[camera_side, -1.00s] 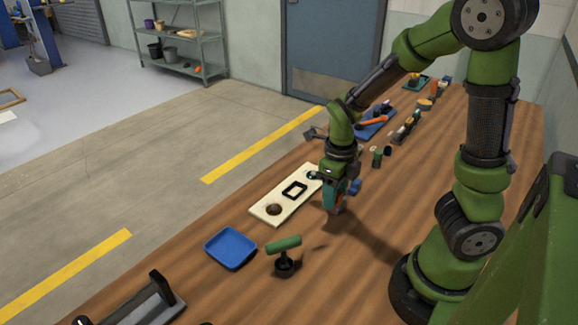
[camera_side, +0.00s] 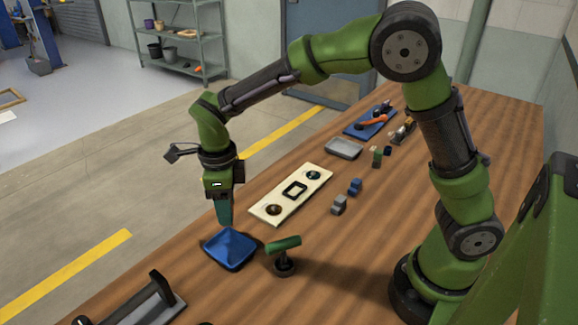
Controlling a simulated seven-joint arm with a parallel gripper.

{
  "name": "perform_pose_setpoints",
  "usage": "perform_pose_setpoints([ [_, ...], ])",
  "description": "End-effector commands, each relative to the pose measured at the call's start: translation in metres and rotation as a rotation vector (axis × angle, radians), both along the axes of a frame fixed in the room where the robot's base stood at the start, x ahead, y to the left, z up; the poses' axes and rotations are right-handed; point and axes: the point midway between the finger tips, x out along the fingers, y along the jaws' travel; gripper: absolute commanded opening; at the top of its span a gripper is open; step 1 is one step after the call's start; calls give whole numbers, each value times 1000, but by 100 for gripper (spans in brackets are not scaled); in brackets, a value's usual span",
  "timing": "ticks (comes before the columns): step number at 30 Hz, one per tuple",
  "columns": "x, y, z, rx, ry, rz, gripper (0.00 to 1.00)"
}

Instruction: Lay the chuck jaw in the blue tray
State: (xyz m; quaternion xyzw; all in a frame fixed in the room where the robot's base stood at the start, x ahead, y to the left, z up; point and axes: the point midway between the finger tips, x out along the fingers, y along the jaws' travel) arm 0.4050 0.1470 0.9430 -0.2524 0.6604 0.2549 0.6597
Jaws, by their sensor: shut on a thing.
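The blue tray (camera_side: 230,262) sits on the wooden table at the lower middle left, with a dark shadow across it. My gripper (camera_side: 225,224) points straight down above the tray's back edge, its teal fingertips close over it. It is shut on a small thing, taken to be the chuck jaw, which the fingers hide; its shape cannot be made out. A grey stepped block (camera_side: 339,204) and a blue stepped block (camera_side: 355,187) stand on the table to the right.
A green-topped T-shaped stand (camera_side: 284,255) is right of the tray. A grey tray (camera_side: 343,148) and a blue mat with tools (camera_side: 357,130) are farther back. A dark-handled fixture (camera_side: 160,290) is front left.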

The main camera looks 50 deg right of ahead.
Motion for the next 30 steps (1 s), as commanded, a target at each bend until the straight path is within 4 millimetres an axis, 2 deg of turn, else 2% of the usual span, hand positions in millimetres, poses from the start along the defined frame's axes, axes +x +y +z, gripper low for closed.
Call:
perform_pose_setpoints([
  [2, 2, 9, 4, -1, -1, 30, 8],
  [4, 1, 10, 0, -2, 2, 49, 8],
  [10, 0, 8, -39, -2, 3, 54, 8],
  [17, 0, 8, -63, -1, 1, 53, 8],
  [22, 0, 8, -87, -1, 1, 52, 8],
  [30, 0, 8, -92, 0, -2, 53, 8],
])
